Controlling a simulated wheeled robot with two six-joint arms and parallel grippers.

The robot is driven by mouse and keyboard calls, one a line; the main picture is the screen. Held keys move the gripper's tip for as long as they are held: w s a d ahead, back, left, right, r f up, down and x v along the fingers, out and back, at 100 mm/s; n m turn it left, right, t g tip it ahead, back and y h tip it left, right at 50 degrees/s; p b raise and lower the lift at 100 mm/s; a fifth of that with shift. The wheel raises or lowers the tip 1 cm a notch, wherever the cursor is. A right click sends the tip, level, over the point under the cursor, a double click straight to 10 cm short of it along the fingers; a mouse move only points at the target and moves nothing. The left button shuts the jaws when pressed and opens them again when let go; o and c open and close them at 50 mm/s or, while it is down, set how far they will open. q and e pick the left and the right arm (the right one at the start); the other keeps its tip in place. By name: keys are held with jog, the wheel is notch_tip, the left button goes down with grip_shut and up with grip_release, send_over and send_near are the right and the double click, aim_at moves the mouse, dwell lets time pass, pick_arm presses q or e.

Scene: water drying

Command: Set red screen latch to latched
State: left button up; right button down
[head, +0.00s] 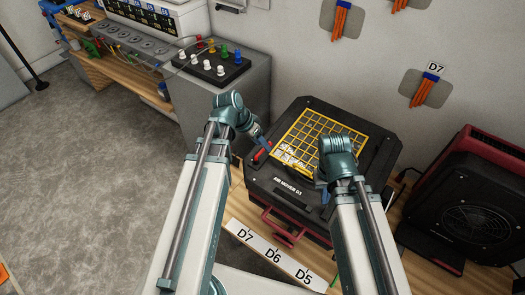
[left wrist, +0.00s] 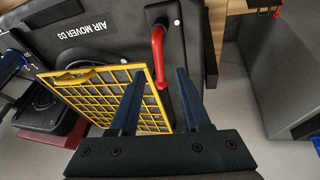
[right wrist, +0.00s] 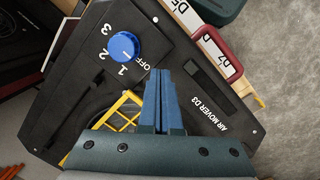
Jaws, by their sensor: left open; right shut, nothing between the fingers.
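The red screen latch (left wrist: 158,55) is a bent red lever on a black bracket at the side of the black air mover D3 (head: 272,180). It lies along the edge of the yellow screen grid (left wrist: 110,100). In the head view the latch (head: 262,153) is at the air mover's left edge. My left gripper (left wrist: 160,74) is open, with the latch's free end appearing between its fingertips; contact cannot be told. In the head view the left gripper (head: 262,140) is right beside the latch. My right gripper (right wrist: 160,74) is shut and empty above the air mover, near a blue knob (right wrist: 123,46).
A sign strip (head: 272,256) labelled D7, D6, D5 lies in front of the air mover. A dark red-trimmed fan (head: 470,200) stands to the right. A grey cabinet with colored knobs (head: 215,62) is behind left. Open floor lies at the left.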

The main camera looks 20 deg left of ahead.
pick_arm(q)
jog(key=shift+w+d+f+b, duration=0.1)
jog(key=shift+d+f+b, duration=0.1)
jog(key=shift+f, duration=0.15)
jog(key=shift+w+d+f+b, duration=0.1)
jog(key=shift+f+b, duration=0.05)
jog(key=shift+f, duration=0.15)
grip_shut()
dwell(1.1)
